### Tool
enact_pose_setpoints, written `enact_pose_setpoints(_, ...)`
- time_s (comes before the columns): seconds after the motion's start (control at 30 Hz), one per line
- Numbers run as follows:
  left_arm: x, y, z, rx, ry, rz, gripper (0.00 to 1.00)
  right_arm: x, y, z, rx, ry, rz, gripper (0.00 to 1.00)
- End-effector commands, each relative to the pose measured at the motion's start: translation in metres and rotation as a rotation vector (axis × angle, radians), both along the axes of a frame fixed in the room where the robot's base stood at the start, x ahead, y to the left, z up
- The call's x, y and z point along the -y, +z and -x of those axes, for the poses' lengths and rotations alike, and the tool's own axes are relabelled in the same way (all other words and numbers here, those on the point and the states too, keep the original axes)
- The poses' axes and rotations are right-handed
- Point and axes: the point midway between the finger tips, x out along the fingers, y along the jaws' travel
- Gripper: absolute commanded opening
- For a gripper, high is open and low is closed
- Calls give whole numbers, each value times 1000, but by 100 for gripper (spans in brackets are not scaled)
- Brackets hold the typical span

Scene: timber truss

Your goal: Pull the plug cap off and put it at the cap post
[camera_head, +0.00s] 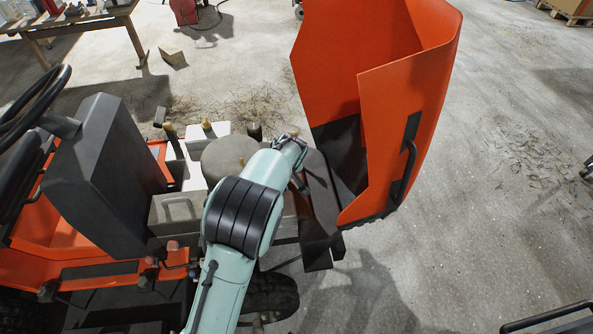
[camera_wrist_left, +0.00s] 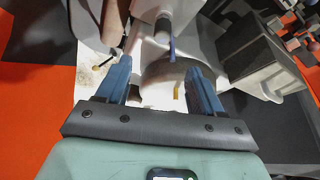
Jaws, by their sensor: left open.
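My left gripper (camera_wrist_left: 161,74) is open in the left wrist view, its two blue fingers apart with nothing held between them. A grey round drum (camera_wrist_left: 160,80) with a small yellow pin (camera_wrist_left: 177,90) on it shows beyond and between the fingers. A thin blue rod (camera_wrist_left: 172,48) stands behind it. Short posts with brown tops (camera_head: 171,132) and a dark cylinder (camera_head: 254,131) stand behind the drum. I cannot tell which part is the plug cap or the cap post.
The orange hood (camera_head: 412,110) stands open right of the engine. The dark dash panel (camera_head: 108,150) and steering wheel (camera_head: 35,100) are at the left. A wooden bench (camera_head: 85,22) stands at the back left. The concrete floor at the right is mostly clear.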

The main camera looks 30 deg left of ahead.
Motion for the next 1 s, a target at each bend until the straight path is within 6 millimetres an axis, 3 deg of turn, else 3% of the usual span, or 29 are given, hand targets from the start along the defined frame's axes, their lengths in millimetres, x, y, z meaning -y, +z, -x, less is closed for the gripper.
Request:
enact_pose_setpoints(0.17, -6, -16, -2, -3, 5, -1, 67, 0, -2, 0, 1, 0, -1, 58)
enact_pose_setpoints(0.7, -38, -107, -22, -3, 1, -1, 67, 0, -12, -4, 18, -4, 3, 58)
enact_pose_setpoints(1.0, -43, -123, -26, -1, 0, 1, 67, 0, -13, -5, 21, -5, 3, 58)
